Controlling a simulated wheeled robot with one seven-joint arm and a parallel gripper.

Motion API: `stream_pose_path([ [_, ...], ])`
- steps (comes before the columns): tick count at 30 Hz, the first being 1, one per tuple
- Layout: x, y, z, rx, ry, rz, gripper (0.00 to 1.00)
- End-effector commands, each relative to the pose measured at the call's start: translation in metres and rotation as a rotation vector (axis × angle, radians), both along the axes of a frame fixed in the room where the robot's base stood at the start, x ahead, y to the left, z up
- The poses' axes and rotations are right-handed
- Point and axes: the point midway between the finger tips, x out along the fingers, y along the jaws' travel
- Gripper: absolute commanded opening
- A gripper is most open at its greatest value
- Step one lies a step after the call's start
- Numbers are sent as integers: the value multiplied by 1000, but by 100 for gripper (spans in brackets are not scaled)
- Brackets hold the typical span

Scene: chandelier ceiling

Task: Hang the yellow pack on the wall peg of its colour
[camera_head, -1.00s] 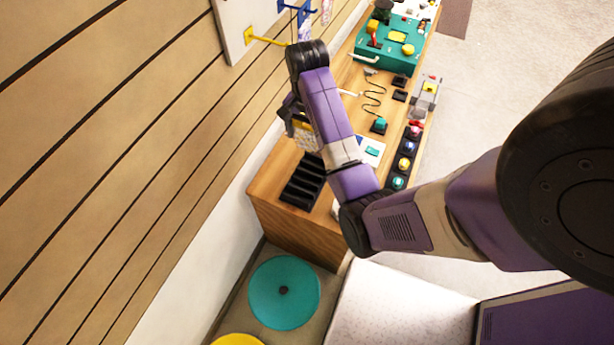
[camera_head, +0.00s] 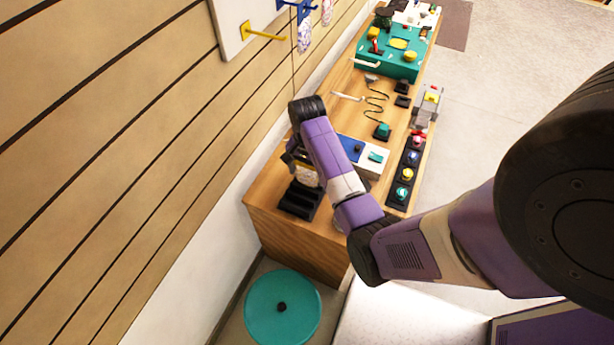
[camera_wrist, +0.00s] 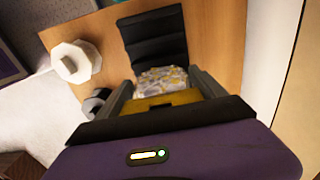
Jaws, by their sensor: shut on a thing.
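The yellow pack (camera_head: 306,174) is in my gripper (camera_head: 298,160), partly hidden by my wrist in the head view. In the wrist view the pack's yellow top (camera_wrist: 166,101) is between the two fingers (camera_wrist: 165,95), and its white-and-yellow patterned body (camera_wrist: 160,78) shows beyond. My gripper is shut on it, close to the black slotted rack (camera_head: 296,201) at the bench's near end. I cannot tell whether the pack touches the rack. The yellow peg (camera_head: 265,35) sticks out of the white wall board (camera_head: 232,22), above and apart from my gripper. It looks bare.
Blue pegs (camera_head: 299,8) beside the yellow one hold patterned packs (camera_head: 304,36). The wooden bench (camera_head: 262,195) carries a teal box (camera_head: 388,66), a row of coloured buttons (camera_head: 406,174) and a blue-and-white panel (camera_head: 372,158). A teal disc (camera_head: 282,307) lies below the bench end.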

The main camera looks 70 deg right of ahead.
Motion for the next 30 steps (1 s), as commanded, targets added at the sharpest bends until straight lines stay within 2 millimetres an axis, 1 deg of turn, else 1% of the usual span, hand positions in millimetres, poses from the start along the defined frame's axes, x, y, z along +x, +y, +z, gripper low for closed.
stream_pose_path([
  [1, 0, 0, -9, 2, 2, 0, 31],
  [2, 0, 0, -9, 2, 2, 0, 31],
  [6, 0, 0, -19, 1, 1, 0, 31],
  [19, 0, 0, -26, 0, -1, 0, 31],
  [20, 0, 0, -25, -1, -1, 0, 86],
  [21, 0, 0, -25, -1, -1, 0, 94],
  [22, 0, 0, -25, -1, -1, 0, 99],
  [30, 0, 0, -25, 0, -1, 0, 100],
])
